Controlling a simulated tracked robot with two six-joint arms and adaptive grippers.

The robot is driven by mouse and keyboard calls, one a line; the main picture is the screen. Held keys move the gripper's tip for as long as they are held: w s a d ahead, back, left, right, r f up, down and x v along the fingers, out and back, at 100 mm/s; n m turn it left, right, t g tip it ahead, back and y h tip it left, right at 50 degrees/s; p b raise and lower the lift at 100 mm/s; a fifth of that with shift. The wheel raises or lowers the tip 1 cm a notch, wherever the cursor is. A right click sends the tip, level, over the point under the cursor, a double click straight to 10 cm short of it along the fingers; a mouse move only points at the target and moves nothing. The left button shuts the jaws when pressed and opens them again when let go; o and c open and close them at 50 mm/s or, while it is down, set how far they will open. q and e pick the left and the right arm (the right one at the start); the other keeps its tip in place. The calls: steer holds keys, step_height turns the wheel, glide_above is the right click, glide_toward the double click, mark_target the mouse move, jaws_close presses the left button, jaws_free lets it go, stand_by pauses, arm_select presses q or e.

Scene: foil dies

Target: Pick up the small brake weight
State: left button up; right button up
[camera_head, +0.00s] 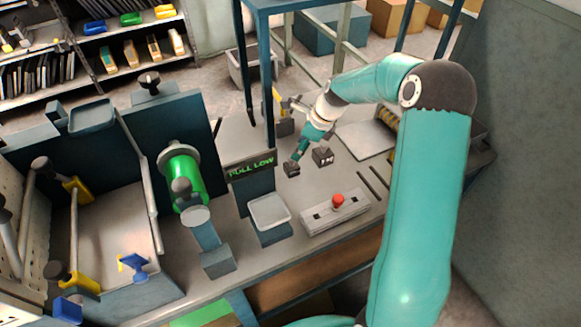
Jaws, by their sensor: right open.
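My right arm comes in from the right, and my right gripper (294,162) points down and left to the bench behind the white control box. The gripper is open and looks small at this distance. A small dark block (291,170), which looks like the small brake weight, is right at its fingertips; I cannot tell whether they touch. A larger dark block with pale marks (323,156) sits on the bench just to the right, apart from the gripper. My left gripper is not in view.
A display reading "PULL LOW" (251,168) and a pale tray on a post (269,210) stand left of the gripper. The control box with a red button (337,203) is in front. A green roller (184,175) is farther left. A blue post rises behind.

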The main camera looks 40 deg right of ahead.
mark_target(292, 165)
steer(key=shift+w+p+x, duration=0.2)
steer(key=shift+p+x, duration=0.15)
steer(key=shift+x, duration=3)
steer(key=shift+r, duration=0.1)
jaws_close()
